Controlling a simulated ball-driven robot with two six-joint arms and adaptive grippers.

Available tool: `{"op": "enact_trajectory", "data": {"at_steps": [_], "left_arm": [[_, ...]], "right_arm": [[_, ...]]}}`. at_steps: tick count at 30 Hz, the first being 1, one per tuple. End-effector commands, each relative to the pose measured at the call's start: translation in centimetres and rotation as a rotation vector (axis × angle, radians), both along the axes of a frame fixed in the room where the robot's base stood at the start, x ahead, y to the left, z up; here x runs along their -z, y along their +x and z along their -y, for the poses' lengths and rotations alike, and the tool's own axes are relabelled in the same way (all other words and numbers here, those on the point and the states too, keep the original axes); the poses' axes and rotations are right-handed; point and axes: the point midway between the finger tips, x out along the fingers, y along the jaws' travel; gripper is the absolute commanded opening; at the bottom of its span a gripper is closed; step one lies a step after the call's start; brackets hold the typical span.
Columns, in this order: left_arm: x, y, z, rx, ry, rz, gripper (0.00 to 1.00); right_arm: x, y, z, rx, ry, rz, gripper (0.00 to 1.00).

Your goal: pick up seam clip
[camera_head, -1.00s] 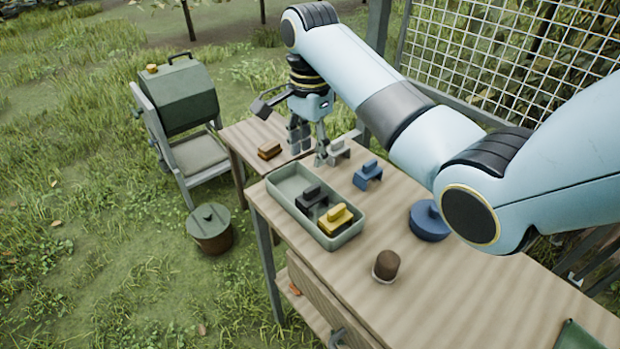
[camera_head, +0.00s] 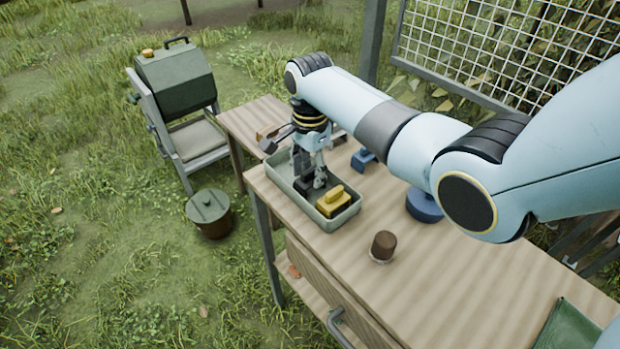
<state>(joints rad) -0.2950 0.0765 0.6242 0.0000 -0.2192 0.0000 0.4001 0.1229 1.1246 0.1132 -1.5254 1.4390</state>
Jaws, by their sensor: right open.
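Several clip-shaped pieces are in view, and I cannot tell by looks which one is called the seam clip. A black clip (camera_head: 304,193) lies in the grey-green tray (camera_head: 341,221), partly hidden by my right gripper (camera_head: 310,181). A yellow clip (camera_head: 331,201) lies at the tray's near end. A blue clip (camera_head: 362,160) stands on the table right of the tray, partly behind my arm. A pale grey clip (camera_head: 338,137) is mostly hidden behind the gripper. My right gripper is open, pointing down into the tray at the black clip. My left gripper is out of view.
A brown clip (camera_head: 267,145) sits on the side table, partly hidden. A brown knob-like piece (camera_head: 383,246) and a blue round lidded thing (camera_head: 423,206) stand on the wooden table (camera_head: 440,285).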

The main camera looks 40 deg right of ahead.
Motion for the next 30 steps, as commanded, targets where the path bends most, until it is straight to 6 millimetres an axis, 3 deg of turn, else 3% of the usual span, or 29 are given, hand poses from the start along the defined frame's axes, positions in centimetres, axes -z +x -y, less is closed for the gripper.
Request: {"op": "enact_trajectory", "data": {"at_steps": [1, 10, 22, 30], "left_arm": [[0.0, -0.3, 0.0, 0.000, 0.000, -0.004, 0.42], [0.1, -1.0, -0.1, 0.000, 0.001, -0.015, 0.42], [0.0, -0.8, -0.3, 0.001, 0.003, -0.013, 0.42], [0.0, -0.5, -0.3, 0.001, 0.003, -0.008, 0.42]], "right_arm": [[0.0, 0.0, 0.0, 0.000, 0.000, 0.000, 0.37], [0.1, -0.1, 0.0, 0.000, 0.000, -0.002, 0.00], [-0.3, -0.2, 0.0, 0.001, 0.001, -0.004, 0.00], [-4.4, -0.3, 0.2, 0.001, -0.002, 0.000, 0.00]]}}
